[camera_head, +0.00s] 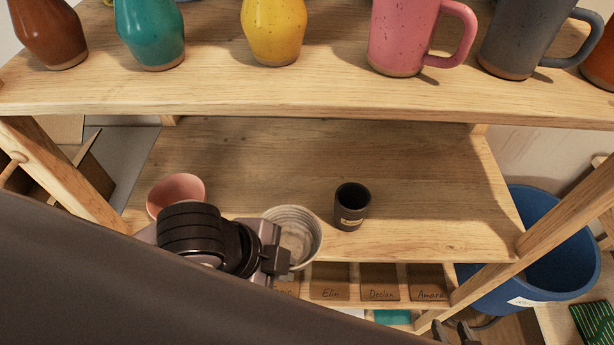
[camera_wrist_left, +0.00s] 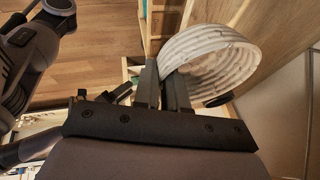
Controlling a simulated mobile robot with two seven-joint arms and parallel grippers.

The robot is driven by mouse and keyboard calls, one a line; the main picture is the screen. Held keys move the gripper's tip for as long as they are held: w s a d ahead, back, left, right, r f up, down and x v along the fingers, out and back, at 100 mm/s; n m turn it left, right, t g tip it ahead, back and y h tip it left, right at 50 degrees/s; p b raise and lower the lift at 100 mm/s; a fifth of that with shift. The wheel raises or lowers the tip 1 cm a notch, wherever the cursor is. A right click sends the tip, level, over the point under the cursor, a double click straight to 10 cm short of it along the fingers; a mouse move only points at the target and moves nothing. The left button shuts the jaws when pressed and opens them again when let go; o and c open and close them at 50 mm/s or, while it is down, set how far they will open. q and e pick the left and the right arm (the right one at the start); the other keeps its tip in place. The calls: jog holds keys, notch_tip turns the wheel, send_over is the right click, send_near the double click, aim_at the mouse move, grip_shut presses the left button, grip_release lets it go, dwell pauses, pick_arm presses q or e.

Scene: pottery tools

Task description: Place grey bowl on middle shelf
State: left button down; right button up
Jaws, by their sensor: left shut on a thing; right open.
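The grey bowl (camera_head: 301,238), pale with ribbed walls, is at the front edge of the middle shelf (camera_head: 260,165) in the head view. My left gripper (camera_head: 284,264) is shut on its near rim; my own arm hides part of the hand. In the left wrist view the fingers (camera_wrist_left: 163,88) pinch the wall of the tilted bowl (camera_wrist_left: 222,58). I cannot tell whether the bowl touches the shelf. My right gripper (camera_head: 456,332) is open and empty, low at the bottom edge of the head view.
On the middle shelf, a pink bowl (camera_head: 176,190) stands at the left and a black cup (camera_head: 351,206) right of the grey bowl. The shelf's back and right are clear. The upper shelf (camera_head: 300,98) holds vases and mugs. Name-labelled compartments (camera_head: 380,283) lie below; a blue bin (camera_head: 545,255) stands right.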

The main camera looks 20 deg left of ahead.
pick_arm(q)
jog(key=w+a, duration=0.1)
jog(key=w, duration=0.4)
jog(key=w+a+p, duration=0.1)
jog(key=w+a, duration=0.1)
jog(key=w, duration=0.3)
jog(key=w+a, duration=0.1)
jog(key=w, duration=0.4)
jog(key=shift+w+a, duration=0.25)
jog(key=shift+w, duration=0.1)
jog(key=shift+f, duration=1.7)
jog(key=c, duration=1.2)
grip_release()
jog(key=shift+f, duration=0.15)
jog(key=v, duration=0.7)
jog(key=shift+s+a+r, duration=0.1)
jog(key=shift+r, duration=0.25)
